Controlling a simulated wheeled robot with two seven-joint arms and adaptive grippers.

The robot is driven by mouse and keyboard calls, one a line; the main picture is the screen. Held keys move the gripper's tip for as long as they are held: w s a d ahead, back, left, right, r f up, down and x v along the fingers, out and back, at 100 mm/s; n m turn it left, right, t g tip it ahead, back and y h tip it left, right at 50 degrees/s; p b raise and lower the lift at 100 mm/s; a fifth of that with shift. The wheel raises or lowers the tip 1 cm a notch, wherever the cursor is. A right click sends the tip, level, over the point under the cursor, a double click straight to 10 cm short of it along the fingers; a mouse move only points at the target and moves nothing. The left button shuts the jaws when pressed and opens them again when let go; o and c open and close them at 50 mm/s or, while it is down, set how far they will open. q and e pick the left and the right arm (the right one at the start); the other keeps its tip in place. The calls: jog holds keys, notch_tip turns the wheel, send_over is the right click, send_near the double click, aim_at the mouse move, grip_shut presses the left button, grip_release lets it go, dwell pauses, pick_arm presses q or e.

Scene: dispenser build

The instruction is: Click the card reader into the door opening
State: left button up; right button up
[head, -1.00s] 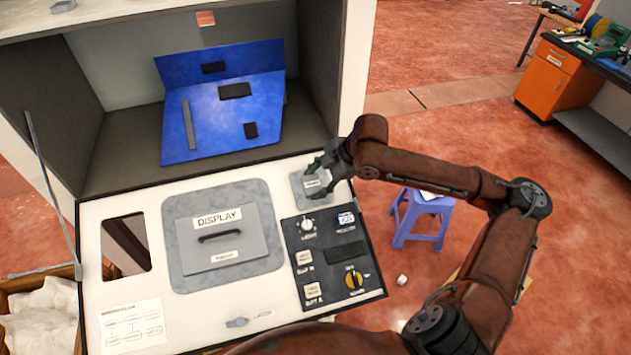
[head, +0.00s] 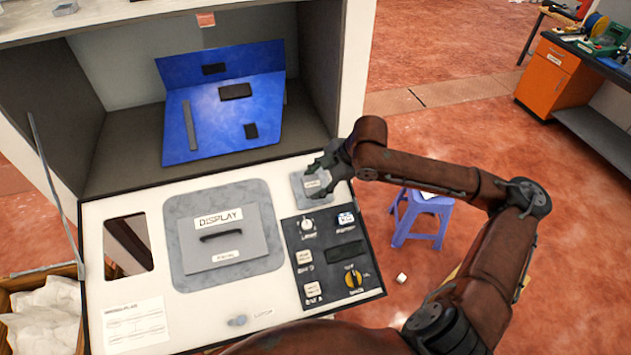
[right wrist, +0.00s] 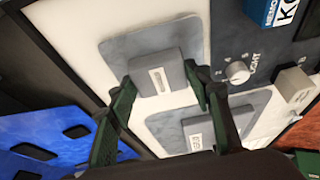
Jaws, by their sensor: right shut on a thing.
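The card reader (head: 312,186) is a grey plate with a raised, labelled grey block, at the upper right of the white door panel (head: 150,297). My right gripper (head: 333,168) is shut on its raised block. In the right wrist view the green fingers (right wrist: 164,88) stand on either side of the block, and the reader's plate (right wrist: 118,50) looks to lie against the door. Any opening behind the plate is hidden, so I cannot tell if it is fully seated. A dark rectangular opening (head: 129,243) shows at the door's left. My left gripper is not in view.
A grey display plate (head: 185,263) with a handle and a black control panel (head: 308,257) with knobs sit close to the reader. A blue slotted panel (head: 215,115) stands in the cabinet behind. A blue stool (head: 420,212) is on the floor at right.

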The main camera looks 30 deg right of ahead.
jog(key=shift+w+f, duration=0.1)
jog(key=shift+f, duration=0.15)
dwell(0.8)
jog(key=o, duration=1.4)
jog(key=shift+c, duration=0.2)
jog(key=shift+o, duration=0.6)
jog(key=o, duration=0.4)
jog(key=shift+r, duration=0.1)
jog(key=shift+p+v, duration=2.95)
jog(key=shift+p, duration=0.2)
